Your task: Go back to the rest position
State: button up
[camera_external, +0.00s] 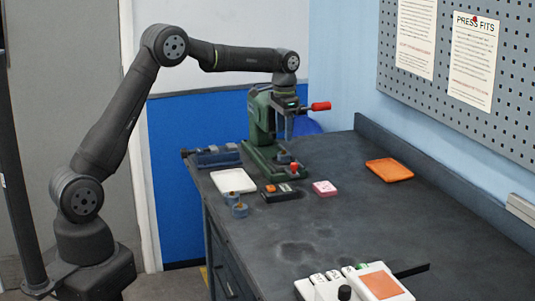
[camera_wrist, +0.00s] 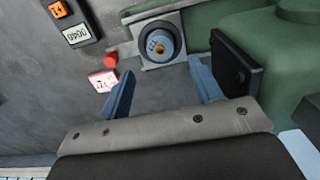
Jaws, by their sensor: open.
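My gripper (camera_wrist: 162,95) is open in the wrist view, its two blue-grey fingers apart with nothing between them. Beyond the fingers is a round blue-grey piece with a brass-coloured centre (camera_wrist: 159,46), seated in a square holder at the foot of the green press. In the external view my arm reaches over the bench from the left, and the gripper (camera_external: 288,122) hangs pointing down at the green press (camera_external: 262,122). The fingertips are hard to make out there. The gripper appears above the press base; contact with the press cannot be told.
A red-handled lever (camera_external: 320,106) sticks out right of the press. On the bench are a white tray (camera_external: 233,181), blue-grey cylinders (camera_external: 238,207), a black meter (camera_external: 279,193), a pink block (camera_external: 325,188) and an orange tray (camera_external: 389,170). The bench's right middle is clear.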

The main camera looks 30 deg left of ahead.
aim_at(283, 151)
notch_tip(283, 151, down, 7)
jog(key=shift+r, duration=0.4)
